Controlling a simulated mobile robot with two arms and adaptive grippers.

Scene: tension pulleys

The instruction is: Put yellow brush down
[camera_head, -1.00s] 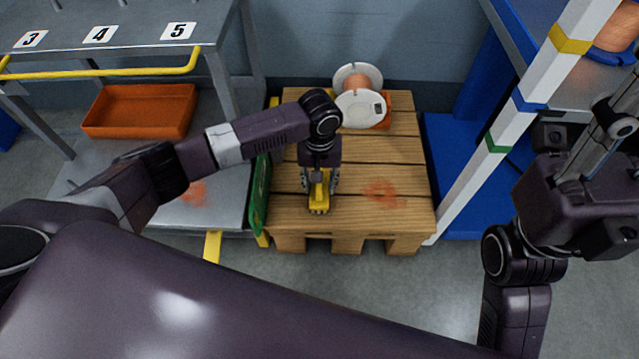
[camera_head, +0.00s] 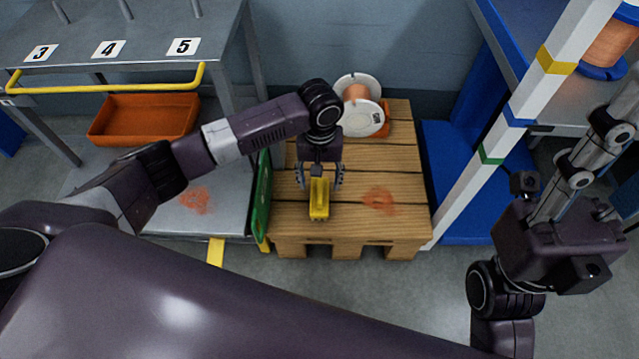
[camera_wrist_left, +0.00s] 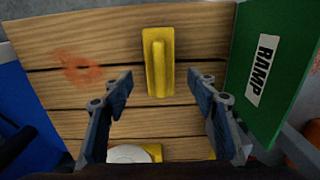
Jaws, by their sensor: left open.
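The yellow brush (camera_head: 319,199) lies on the wooden pallet (camera_head: 345,222), near its front edge. My left gripper (camera_head: 320,178) is above the pallet, its fingers spread wide to either side of the brush's rear end.
A white spool with copper wire (camera_head: 362,105) stands at the back of the pallet. A green board (camera_head: 262,200), marked RAMP in the wrist view, stands along the pallet's left side. Orange stains (camera_head: 380,200) mark the wood. A white post (camera_head: 515,120) rises at right.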

